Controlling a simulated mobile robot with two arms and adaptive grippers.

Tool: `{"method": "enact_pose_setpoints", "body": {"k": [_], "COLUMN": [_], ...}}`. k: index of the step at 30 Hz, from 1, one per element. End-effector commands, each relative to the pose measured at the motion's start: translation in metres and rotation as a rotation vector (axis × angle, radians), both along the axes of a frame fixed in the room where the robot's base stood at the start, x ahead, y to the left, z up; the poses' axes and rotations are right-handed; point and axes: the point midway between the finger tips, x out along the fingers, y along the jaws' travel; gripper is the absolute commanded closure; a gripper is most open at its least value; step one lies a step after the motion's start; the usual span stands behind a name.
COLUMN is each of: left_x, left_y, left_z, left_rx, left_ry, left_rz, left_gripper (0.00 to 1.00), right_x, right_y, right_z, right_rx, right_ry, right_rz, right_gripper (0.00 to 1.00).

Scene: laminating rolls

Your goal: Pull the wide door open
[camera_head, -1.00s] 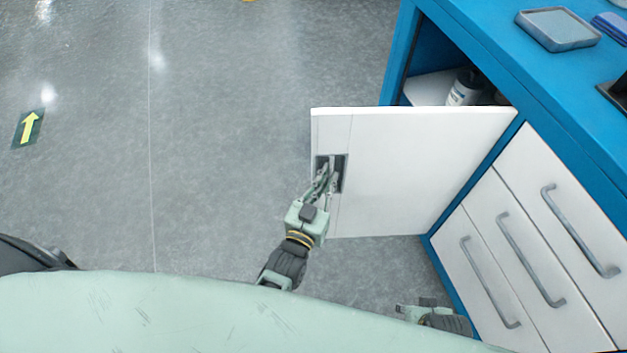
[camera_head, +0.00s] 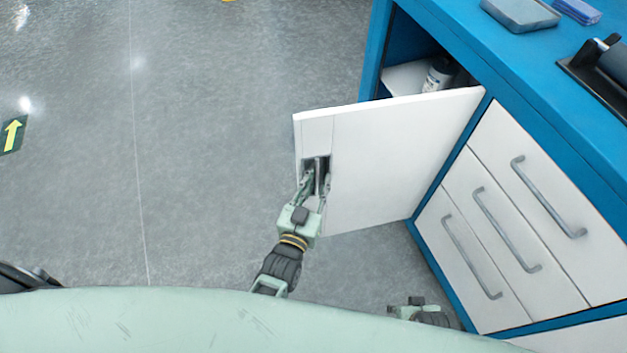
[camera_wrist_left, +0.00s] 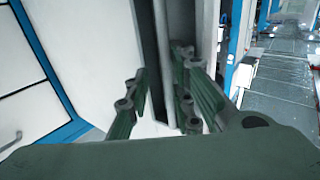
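The wide white door (camera_head: 400,150) stands partly open from the blue cabinet (camera_head: 375,55), hinged on its right side. Its recessed grey handle (camera_head: 319,172) is near the free left edge. My left gripper (camera_head: 316,183) is at this handle, with its fingers apart on either side of the upright bar. In the left wrist view the handle bar (camera_wrist_left: 164,65) stands between the two spread fingers (camera_wrist_left: 160,95), and no firm grip shows. My right gripper (camera_head: 408,308) is low in front of the drawers, partly hidden by my body; its opening is unclear.
White drawers (camera_head: 505,220) with grey handles are right of the door. A white bottle (camera_head: 438,75) stands on the shelf inside. A grey tray (camera_head: 520,14) and a black roller device (camera_head: 600,70) are on the blue top. The floor (camera_head: 220,130) left of the door is clear.

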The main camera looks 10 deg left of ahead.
Motion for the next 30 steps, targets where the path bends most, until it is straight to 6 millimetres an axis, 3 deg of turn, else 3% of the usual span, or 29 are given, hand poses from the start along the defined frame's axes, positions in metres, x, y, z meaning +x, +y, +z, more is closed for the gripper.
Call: {"method": "enact_pose_setpoints", "body": {"k": [1, 14, 17, 30], "left_x": [0.000, -0.004, -0.017, -0.102], "left_y": [-0.008, -0.006, -0.003, 0.012], "left_z": [0.001, 0.003, 0.002, 0.000], "left_rx": [-0.004, -0.006, -0.006, -0.004], "left_ry": [0.000, -0.005, -0.004, 0.001], "left_rz": [-0.011, -0.009, -0.008, -0.006], "left_gripper": [0.85, 0.85, 0.85, 0.85], "right_x": [0.000, -0.001, -0.001, -0.002], "right_y": [0.000, -0.003, -0.003, -0.002], "right_z": [0.000, 0.000, 0.000, 0.000], "right_rx": [-0.001, -0.005, -0.004, -0.004], "right_ry": [0.000, 0.001, 0.002, 0.003], "right_rz": [0.000, 0.001, 0.001, 0.000], "right_gripper": [0.60, 0.60, 0.60, 0.60]}}
